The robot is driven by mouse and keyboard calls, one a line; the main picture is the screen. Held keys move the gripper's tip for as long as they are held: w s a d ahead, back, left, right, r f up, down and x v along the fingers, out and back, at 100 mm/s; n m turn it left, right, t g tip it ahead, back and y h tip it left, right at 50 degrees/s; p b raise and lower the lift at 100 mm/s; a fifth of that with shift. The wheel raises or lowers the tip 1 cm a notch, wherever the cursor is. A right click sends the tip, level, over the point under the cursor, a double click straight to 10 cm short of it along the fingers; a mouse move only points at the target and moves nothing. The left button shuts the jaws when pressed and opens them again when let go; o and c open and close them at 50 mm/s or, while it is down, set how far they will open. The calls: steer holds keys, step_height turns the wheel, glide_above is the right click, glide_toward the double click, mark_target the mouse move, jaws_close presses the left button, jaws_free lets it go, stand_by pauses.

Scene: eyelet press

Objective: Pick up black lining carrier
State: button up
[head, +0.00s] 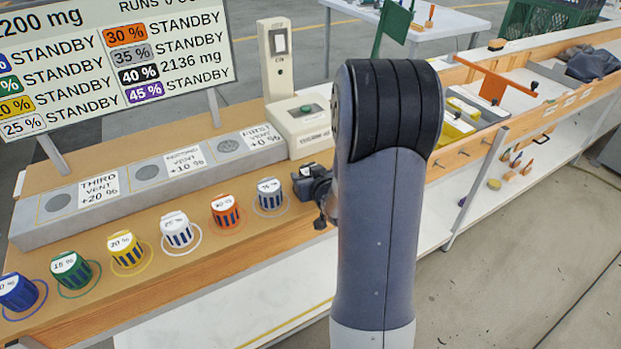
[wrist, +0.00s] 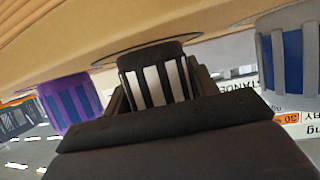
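The black lining carrier (wrist: 155,78) is a dark ribbed cup with pale stripes. In the wrist view, which looks upside down, it stands at its spot on the wooden bench. My gripper (wrist: 160,95) is at the carrier, with one dark finger on each side of it. Whether the fingers press on it or only surround it cannot be told. In the head view my gripper (head: 316,186) shows as a dark shape just right of the grey carrier; my arm hides much of it, and the black carrier cannot be made out there.
The grey carrier (head: 270,195) and the purple carrier (wrist: 70,102) stand close on either side. Orange (head: 225,211), white (head: 177,230), yellow (head: 126,250), green (head: 71,271) and blue (head: 17,293) carriers continue the row. A grey vent block (head: 145,172) lies behind them.

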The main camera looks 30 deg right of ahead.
mark_target(308, 165)
steer(key=c, duration=0.6)
steer(key=shift+o, duration=0.2)
step_height(308, 165, up, 10)
steer(key=p, duration=0.2)
steer(key=shift+p, duration=0.35)
